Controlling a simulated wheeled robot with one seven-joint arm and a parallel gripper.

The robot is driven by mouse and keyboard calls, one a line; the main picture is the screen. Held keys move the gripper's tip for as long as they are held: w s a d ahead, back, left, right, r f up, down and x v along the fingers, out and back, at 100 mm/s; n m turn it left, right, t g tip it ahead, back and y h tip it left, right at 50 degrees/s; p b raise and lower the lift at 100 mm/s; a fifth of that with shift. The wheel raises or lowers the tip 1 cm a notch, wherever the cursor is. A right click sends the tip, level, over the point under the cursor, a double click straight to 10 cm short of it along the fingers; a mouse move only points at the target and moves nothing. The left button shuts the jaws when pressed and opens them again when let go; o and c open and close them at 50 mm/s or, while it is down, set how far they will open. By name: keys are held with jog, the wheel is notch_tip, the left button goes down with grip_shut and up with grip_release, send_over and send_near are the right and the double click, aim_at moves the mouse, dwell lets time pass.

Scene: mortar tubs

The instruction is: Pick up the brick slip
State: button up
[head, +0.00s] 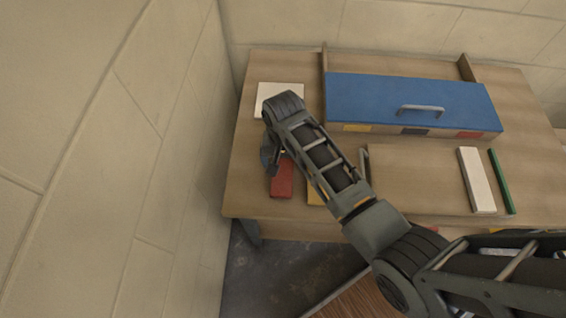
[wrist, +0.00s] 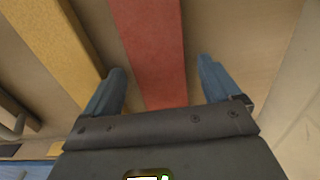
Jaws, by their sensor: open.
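A flat red bar, which I take to be the brick slip (head: 282,180), lies on the wooden table near its left side. In the head view my arm covers its far end. My gripper (head: 269,155) is over that far end, pointing down. In the wrist view the red brick slip (wrist: 150,45) runs between the two blue fingers of my gripper (wrist: 161,78), with a gap on each side. The gripper is open and holds nothing. I cannot tell how high the fingertips are above the table.
A yellow bar (wrist: 58,40) lies close beside the red one, mostly behind my arm in the head view. A white square (head: 280,97) lies behind. A blue lid (head: 410,100) with a handle, a white bar (head: 477,180) and a green strip (head: 502,182) are to the right. A wall (head: 165,150) stands left.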

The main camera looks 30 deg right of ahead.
jog(key=shift+f, duration=0.1)
jog(key=c, duration=1.5)
jog(key=shift+o, duration=0.2)
